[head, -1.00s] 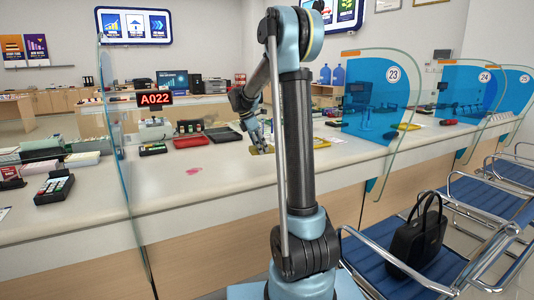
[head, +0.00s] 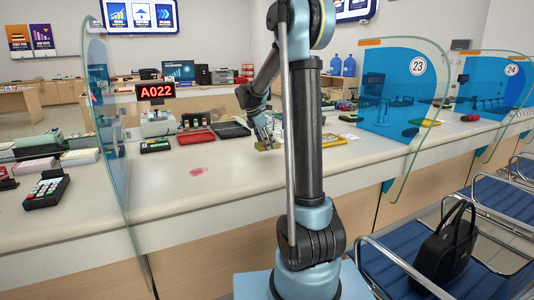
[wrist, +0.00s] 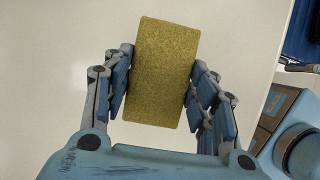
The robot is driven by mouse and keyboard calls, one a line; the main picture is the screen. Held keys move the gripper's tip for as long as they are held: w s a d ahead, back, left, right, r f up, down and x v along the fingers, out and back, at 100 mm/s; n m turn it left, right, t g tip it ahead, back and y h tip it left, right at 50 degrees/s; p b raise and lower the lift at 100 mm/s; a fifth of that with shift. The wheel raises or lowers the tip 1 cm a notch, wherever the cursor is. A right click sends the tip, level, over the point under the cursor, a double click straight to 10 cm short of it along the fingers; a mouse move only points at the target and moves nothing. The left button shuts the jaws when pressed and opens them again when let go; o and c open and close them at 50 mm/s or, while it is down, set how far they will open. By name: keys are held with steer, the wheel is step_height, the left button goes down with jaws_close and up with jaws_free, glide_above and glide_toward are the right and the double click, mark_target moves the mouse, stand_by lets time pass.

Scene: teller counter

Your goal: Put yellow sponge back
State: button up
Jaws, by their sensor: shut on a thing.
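The yellow sponge (wrist: 162,75) is a flat rectangular block held between the two fingers of my gripper (wrist: 160,88) in the wrist view. Its long side runs away from the palm, slightly tilted, and plain white counter shows around it. In the head view my gripper (head: 268,144) is over the counter just left of my arm's upright link. The sponge (head: 266,145) shows there as a small yellow patch at the fingertips, partly hidden by them. I cannot tell exactly how high it is above the counter.
A pink smear (head: 198,171) lies on the white counter (head: 230,180). A red tray (head: 196,138) and a dark tray (head: 231,130) sit behind. Glass partitions stand at left (head: 112,150) and right (head: 400,100). The counter's near middle is clear.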

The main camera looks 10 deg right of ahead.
steer(key=shift+f, duration=2.2)
steer(key=shift+f, duration=0.1)
steer(key=o, duration=1)
steer(key=shift+c, duration=0.2)
